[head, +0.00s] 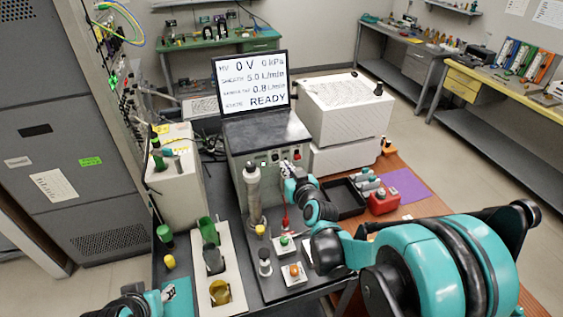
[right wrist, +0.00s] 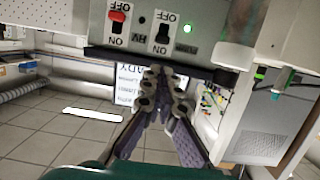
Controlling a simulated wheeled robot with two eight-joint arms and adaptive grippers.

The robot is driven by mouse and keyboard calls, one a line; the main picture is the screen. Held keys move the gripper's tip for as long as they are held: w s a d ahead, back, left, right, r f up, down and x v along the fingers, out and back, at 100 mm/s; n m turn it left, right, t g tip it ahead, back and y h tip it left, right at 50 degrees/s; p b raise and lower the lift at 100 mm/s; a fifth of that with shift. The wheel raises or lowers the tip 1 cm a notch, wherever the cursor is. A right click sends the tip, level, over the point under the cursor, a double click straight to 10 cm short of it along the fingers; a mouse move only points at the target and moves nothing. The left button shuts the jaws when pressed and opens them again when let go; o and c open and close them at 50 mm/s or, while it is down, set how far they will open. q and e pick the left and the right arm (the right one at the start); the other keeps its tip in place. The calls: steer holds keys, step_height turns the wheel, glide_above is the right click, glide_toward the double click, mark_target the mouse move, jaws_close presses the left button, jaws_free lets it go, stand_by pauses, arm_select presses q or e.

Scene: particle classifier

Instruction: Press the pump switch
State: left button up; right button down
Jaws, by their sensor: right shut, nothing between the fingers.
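The classifier's front panel (head: 270,165) faces me below the screen. In the right wrist view the panel appears upside down at the top, with a red rocker switch (right wrist: 117,17) and a black rocker switch (right wrist: 162,34), each marked ON and OFF. The pump label is not readable. The red part sits toward its OFF mark. My right gripper (head: 287,172) is in front of the panel's right part; in its wrist view its shut, empty fingertips (right wrist: 164,76) appear below the switches, apart from them. My left arm shows at the lower left; its finger state is unclear.
A lit green lamp (right wrist: 188,28) is beside the black switch. The screen (head: 251,82) reads 0 V and READY. A grey cylinder (head: 253,190) stands left of my right gripper. A black tray (head: 345,198) and red box (head: 383,201) lie to its right.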

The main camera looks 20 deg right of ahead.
mark_target(275, 157)
arm_select(q)
steer(key=shift+f+b, duration=0.5)
steer(key=shift+f, duration=0.1)
arm_select(e)
steer(key=x, duration=0.9)
steer(key=shift+w, duration=0.15)
steer(key=shift+f, duration=0.1)
arm_select(q)
step_height(275, 157, down, 2)
steer(key=shift+f+b, duration=0.2)
steer(key=shift+b, duration=1.05)
arm_select(e)
step_height(275, 157, down, 3)
steer(key=shift+r, duration=0.15)
